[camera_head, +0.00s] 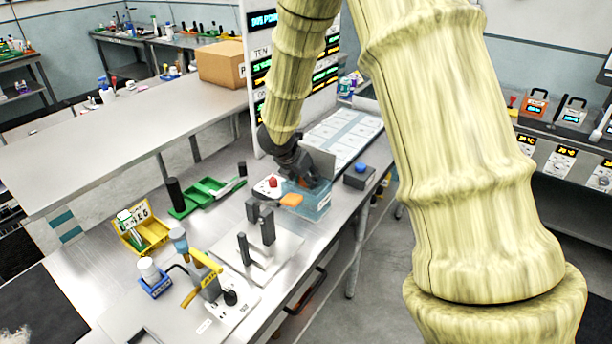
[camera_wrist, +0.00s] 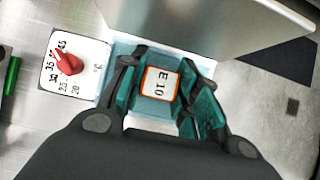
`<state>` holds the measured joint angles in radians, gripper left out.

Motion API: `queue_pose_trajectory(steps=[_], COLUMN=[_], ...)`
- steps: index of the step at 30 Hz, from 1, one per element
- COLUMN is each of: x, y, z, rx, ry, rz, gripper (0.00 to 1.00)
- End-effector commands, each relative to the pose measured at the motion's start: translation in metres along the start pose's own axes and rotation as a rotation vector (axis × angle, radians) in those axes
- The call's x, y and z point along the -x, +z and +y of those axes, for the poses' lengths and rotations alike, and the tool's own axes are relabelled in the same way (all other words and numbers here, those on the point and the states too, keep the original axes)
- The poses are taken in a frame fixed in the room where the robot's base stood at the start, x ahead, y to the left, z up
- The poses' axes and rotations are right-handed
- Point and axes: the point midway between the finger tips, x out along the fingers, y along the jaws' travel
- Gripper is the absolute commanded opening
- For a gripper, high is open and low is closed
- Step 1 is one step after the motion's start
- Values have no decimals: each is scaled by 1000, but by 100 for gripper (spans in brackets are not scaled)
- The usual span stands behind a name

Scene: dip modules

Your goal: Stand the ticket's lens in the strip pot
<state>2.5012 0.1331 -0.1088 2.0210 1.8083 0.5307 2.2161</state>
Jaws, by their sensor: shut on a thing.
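My gripper (camera_wrist: 160,88) is shut on an orange-rimmed piece (camera_wrist: 160,85) with a white face marked "E 10", which I take for the lens. In the head view my gripper (camera_head: 305,182) points down into a teal see-through bath (camera_head: 322,207) with a white label. The fingers look teal-tinted in the wrist view, down within the bath (camera_wrist: 123,47). The held piece is not clear in the head view. I cannot tell which vessel is the strip pot; a white-topped pot (camera_head: 149,268) stands in a blue holder at the front left.
A red knob (camera_wrist: 68,63) on a white dial sits left of the bath. An upright grey panel (camera_head: 318,160) stands behind. A grey box with blue button (camera_head: 358,178), grey posts (camera_head: 266,226), a green tray (camera_head: 208,190), a yellow rack (camera_head: 146,236) and a yellow-armed device (camera_head: 205,285) surround it.

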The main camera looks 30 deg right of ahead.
Motion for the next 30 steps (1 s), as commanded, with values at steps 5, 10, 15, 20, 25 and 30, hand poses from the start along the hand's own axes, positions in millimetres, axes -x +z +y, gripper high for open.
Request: queue_pose_trajectory(steps=[5, 10, 15, 20, 25, 30], x=[0, -2, -2, -2, -1, 7], y=[0, -1, -1, -1, 0, 0], z=[0, 0, 0, 0, 0, 0], rx=[-1, -1, 0, 0, 0, -2], ry=[0, 0, 0, 0, 0, 2], rz=[0, 0, 0, -1, -1, -1], gripper=[0, 0, 53, 53, 53, 53])
